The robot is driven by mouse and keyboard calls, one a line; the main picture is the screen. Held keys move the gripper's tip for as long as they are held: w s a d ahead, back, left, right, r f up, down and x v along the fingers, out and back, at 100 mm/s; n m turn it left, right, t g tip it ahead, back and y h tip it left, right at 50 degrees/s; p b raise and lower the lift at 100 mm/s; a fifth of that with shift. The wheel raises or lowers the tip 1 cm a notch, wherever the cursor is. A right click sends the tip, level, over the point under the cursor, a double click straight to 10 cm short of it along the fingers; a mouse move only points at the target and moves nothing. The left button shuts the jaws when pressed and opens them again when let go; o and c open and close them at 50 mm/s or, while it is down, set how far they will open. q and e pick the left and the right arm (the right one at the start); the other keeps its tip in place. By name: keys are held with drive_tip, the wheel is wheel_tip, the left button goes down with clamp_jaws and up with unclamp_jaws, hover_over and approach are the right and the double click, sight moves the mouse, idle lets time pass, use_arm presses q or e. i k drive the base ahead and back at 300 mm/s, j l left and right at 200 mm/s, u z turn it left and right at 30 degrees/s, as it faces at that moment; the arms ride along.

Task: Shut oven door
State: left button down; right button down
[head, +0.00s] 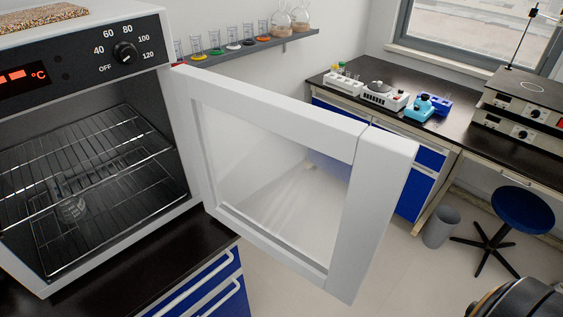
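The oven (83,58) stands on a dark bench at the left, its chamber open to view. Its white-framed door (376,215) with a glass pane (275,160) is swung wide open to the right, hinged at the oven's right side. The front panel has a dial (124,53) and a red display. Neither of my grippers is in view. A dark rounded part at the bottom right corner looks like part of my arm.
A blue stool (522,210) and a grey bin (440,228) stand on the floor at the right, beyond the door. A wall shelf (250,50) with glassware is behind the door. The floor (290,275) around the door's lower edge looks clear.

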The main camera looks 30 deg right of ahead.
sight(318, 190)
drive_tip(key=i+l+u, duration=0.1)
drive_tip(key=l+u, duration=0.25)
drive_tip(key=l, duration=0.25)
drive_tip(key=l+u, duration=0.4)
drive_tip(key=l, duration=0.2)
drive_tip(key=l+u, duration=0.35)
drive_tip(key=l, duration=0.3)
drive_tip(key=k+l+u, duration=0.2)
drive_tip(key=l+u, duration=0.2)
drive_tip(key=l, duration=0.15)
